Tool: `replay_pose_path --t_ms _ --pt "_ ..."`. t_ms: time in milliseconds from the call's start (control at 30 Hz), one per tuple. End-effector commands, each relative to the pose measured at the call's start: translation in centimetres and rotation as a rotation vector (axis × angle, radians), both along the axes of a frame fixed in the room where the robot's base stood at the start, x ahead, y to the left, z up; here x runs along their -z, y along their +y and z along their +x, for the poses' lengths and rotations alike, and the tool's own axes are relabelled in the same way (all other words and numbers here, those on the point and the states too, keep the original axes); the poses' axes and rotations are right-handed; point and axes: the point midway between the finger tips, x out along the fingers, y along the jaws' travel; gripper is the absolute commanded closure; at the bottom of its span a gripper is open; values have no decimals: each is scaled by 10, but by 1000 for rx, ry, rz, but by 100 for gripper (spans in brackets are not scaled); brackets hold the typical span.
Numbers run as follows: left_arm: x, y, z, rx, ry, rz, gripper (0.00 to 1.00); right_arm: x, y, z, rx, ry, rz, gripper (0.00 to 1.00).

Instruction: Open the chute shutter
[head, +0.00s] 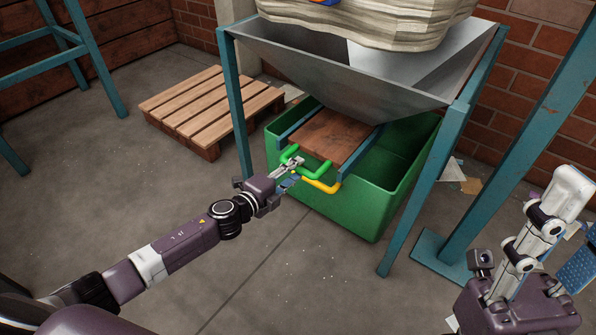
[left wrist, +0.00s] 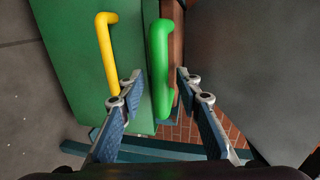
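The chute shutter (head: 328,137) is a brown plate between blue rails under the metal hopper, closing the view into its outlet. Its green handle (head: 318,172) sticks out at the front, partly covered by my left gripper (head: 291,168). In the left wrist view the green handle (left wrist: 160,72) stands between the two open fingers of my left gripper (left wrist: 158,84), with gaps on both sides. A yellow handle (head: 320,187) sits lower, beside the green one; it also shows in the left wrist view (left wrist: 107,50). My right gripper (head: 548,232) is at the right edge, away from the shutter.
A green bin (head: 350,212) stands under the hopper (head: 390,85), which holds a pale sack (head: 375,20). Blue posts (head: 435,165) flank the bin. A wooden pallet (head: 205,105) lies at back left. The floor in front is clear.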

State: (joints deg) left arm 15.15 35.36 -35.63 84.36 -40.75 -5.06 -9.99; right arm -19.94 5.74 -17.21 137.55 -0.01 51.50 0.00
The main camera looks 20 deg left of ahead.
Motion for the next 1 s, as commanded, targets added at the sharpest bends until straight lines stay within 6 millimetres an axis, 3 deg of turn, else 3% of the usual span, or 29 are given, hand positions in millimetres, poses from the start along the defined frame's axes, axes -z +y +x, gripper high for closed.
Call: replay_pose_path --t_ms 200,467,800,1000 --pt "4 -5 15 -1 0 0 68 3 0 0 0 -7 -1 60" --pt "4 -6 16 0 1 0 68 3 0 0 -1 -7 -1 60" --pt "4 -6 16 0 1 0 100 3 0 0 -1 -7 -1 60" --pt "4 -6 16 0 1 0 100 3 0 1 -1 -7 -1 60"
